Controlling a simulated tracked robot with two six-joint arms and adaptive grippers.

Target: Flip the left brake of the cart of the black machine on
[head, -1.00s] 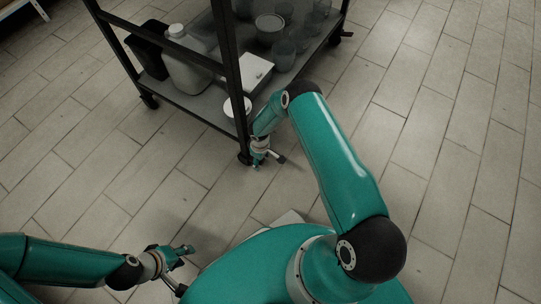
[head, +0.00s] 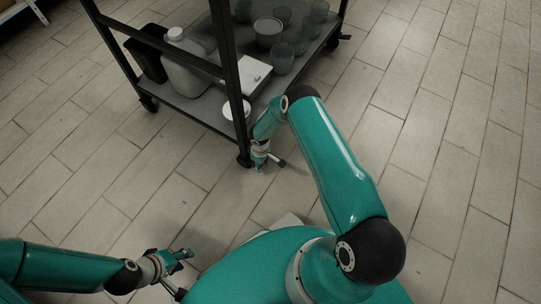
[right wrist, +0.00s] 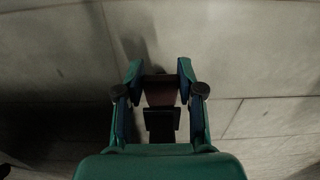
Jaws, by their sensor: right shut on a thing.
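The black-framed cart (head: 232,82) stands at the upper middle of the head view. Its near corner caster (head: 244,161) is at the foot of the front post. My right gripper (head: 259,164) is low by the floor, right beside this caster. In the right wrist view its two fingers (right wrist: 160,75) flank a dark reddish-brown and black piece (right wrist: 160,98), which looks like the caster's brake; the gripper is shut on it. Whether the brake is on or off cannot be told. My left gripper (head: 184,260) is at the lower left, empty, its fingers apart, away from the cart.
The cart's lower shelf (head: 213,112) holds a jug (head: 187,70), a black container (head: 146,52), a white box (head: 254,74), a white dish (head: 236,110) and several glasses and bowls. The tiled floor (head: 440,130) is clear at the right.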

